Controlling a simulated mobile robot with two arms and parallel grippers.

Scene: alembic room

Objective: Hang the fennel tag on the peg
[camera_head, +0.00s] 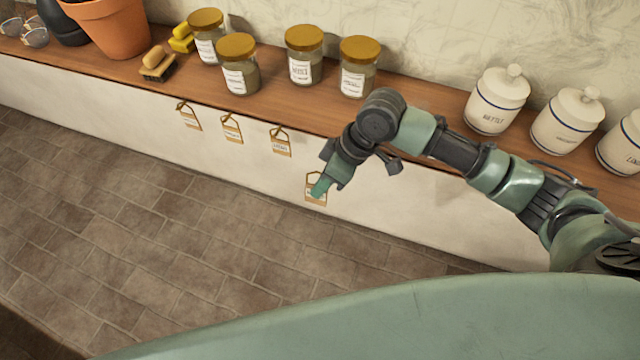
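A small tag (316,198) with a gold-brown frame and pale label is at the fingertips of my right gripper (320,189), low before the white counter front. The fingers look shut on it and cover part of it; its writing is too small to read. It sits lower than three similar tags that hang in a row: a left one (190,121), a middle one (231,132) and a right one (281,146). I cannot read which is fennel. No bare peg shows clearly; my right arm hides part of the counter front. My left gripper is not in view.
A wooden counter (285,105) carries several gold-lidded jars (305,55), white canisters (497,100), a terracotta pot (110,28), brushes (157,63) and glasses (30,32). The tiled floor (160,240) is clear.

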